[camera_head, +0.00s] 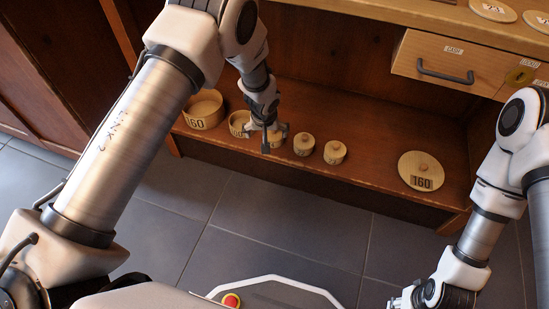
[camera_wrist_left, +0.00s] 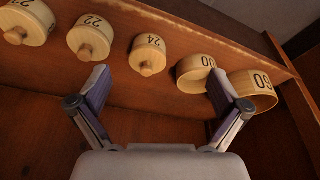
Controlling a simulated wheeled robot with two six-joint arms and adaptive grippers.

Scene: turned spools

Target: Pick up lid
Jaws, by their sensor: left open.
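A flat round wooden lid (camera_head: 421,170) with a small knob and the label 160 lies on the right part of the low wooden shelf. My left gripper (camera_head: 268,139) is open and empty over the left part of the shelf, far from that lid. In the left wrist view its fingers (camera_wrist_left: 158,88) are spread, with a small knobbed wooden container (camera_wrist_left: 150,47) marked 24 beyond them. In the head view my gripper mostly covers that container. My right gripper (camera_head: 408,301) is at the bottom edge, small and partly cut off.
Two open round wooden containers stand left of my left gripper: a larger one (camera_head: 203,110) marked 160 and a smaller one (camera_head: 239,124). Two more knobbed containers (camera_head: 304,145) (camera_head: 335,152) stand to its right. A drawer (camera_head: 455,66) overhangs the right side. Bare shelf lies before the lid.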

